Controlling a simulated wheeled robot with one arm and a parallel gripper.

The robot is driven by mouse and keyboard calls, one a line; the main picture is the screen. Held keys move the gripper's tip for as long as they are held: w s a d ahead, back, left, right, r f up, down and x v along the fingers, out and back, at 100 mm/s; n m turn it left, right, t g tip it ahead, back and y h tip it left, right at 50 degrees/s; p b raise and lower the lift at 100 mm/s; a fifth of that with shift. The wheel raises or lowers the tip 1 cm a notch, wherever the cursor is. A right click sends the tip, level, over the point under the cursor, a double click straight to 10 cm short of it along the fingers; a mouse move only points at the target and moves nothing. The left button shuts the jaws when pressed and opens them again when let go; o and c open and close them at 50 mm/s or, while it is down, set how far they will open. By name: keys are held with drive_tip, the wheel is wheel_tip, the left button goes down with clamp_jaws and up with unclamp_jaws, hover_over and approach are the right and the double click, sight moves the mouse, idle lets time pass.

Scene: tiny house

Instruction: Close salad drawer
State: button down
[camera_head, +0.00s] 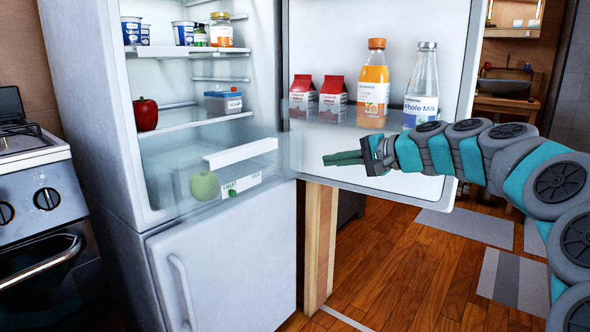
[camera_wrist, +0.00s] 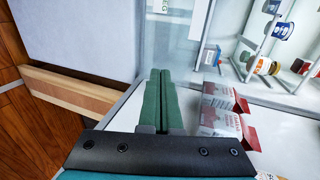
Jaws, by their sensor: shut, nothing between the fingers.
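A clear drawer (camera_head: 178,190) with a white strip (camera_head: 240,152) and a FRUIT label (camera_head: 240,187) is low in the open fridge. A green apple (camera_head: 205,185) shows through it. Its clear wall seems to reach forward past the fridge opening; I cannot tell exactly how far. My gripper (camera_head: 326,159) is shut and empty, to the right of the drawer and in front of the open fridge door. The wrist view shows its green fingers (camera_wrist: 160,74) together, pointing toward a clear panel (camera_wrist: 172,40). I see no contact with the drawer.
The open fridge door (camera_head: 300,60) holds two red-and-white cartons (camera_head: 318,98), an orange juice bottle (camera_head: 374,85) and a milk bottle (camera_head: 422,85). Shelves above hold a red pepper (camera_head: 146,114) and containers. A stove (camera_head: 40,190) stands left. A wooden post (camera_head: 319,240) stands below the door.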

approach(278, 160)
drive_tip(key=w+a+f, duration=0.1)
drive_tip(key=w+a+f+b, duration=0.1)
drive_tip(key=a, duration=0.1)
drive_tip(key=shift+w+a+f, duration=0.15)
drive_tip(key=shift+w+f, duration=0.2)
drive_tip(key=shift+w+a+r, duration=0.1)
drive_tip(key=shift+w+a, duration=0.5)
drive_tip(key=shift+a, duration=0.15)
drive_tip(key=shift+w+a+p, duration=0.35)
drive_tip(key=shift+a, duration=0.15)
drive_tip(key=w+a+p, duration=0.3)
drive_tip(key=w+a, duration=0.1)
drive_tip(key=a, duration=0.1)
drive_tip(key=w+a+p, duration=0.4)
drive_tip(key=a, duration=0.2)
drive_tip(key=w+a+p, duration=0.4)
drive_tip(key=w+a, duration=0.1)
drive_tip(key=shift+a, duration=0.3)
drive_tip(key=shift+r, duration=0.15)
drive_tip(key=shift+a+r, duration=0.15)
